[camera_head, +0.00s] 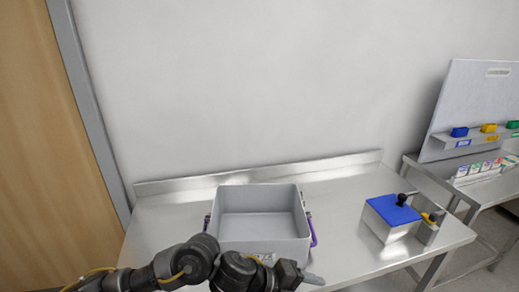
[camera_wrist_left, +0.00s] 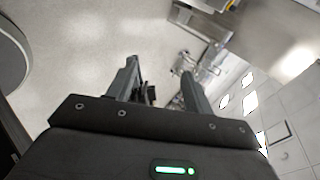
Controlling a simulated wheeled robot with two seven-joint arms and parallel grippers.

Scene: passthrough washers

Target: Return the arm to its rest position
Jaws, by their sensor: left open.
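My left arm comes in from the lower left in the head view and crosses in front of the grey bin. My left gripper (camera_head: 312,279) is at the front edge of the steel table, pointing right, with its fingers partly cut by the frame. In the left wrist view my left gripper (camera_wrist_left: 160,82) has its two fingers spread apart with nothing between them. The floor and parts of the room show beyond the fingers. My right arm and gripper do not show.
A grey open bin (camera_head: 258,245) with purple handles, empty as far as I see, stands on the steel table (camera_head: 335,195). A steel box with a blue lid (camera_head: 394,209) and black knob is at the right. A second table (camera_head: 487,194) holds a panel with coloured blocks (camera_head: 459,132).

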